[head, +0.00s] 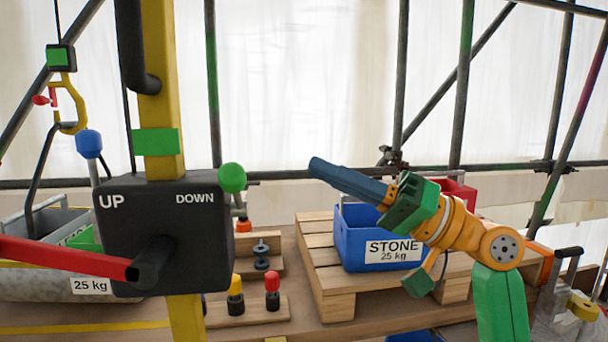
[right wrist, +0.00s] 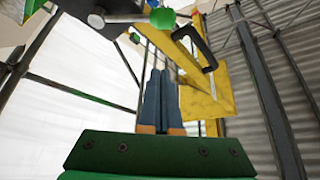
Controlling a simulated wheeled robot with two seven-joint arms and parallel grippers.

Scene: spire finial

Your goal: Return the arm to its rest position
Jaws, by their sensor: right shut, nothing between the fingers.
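My right arm (head: 460,235), orange and green, reaches in from the right in the head view. Its right gripper (head: 314,166) has long blue-grey fingers that point up and left, over the blue STONE bin (head: 350,237). The fingers lie together, with nothing between them. They also show side by side in the right wrist view (right wrist: 160,75), beyond the green gripper body (right wrist: 155,152). The fingertips are apart from the black UP/DOWN control box (head: 185,225) on the yellow post (head: 160,110). My left gripper is not in view.
The blue bin stands on a wooden pallet (head: 335,305). A green-knobbed lever (head: 232,178) sticks up at the box's right. A red bar (head: 65,258) reaches the box from the left. A yellow hook (head: 70,105) hangs at the left. Scaffold poles (head: 462,80) stand behind.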

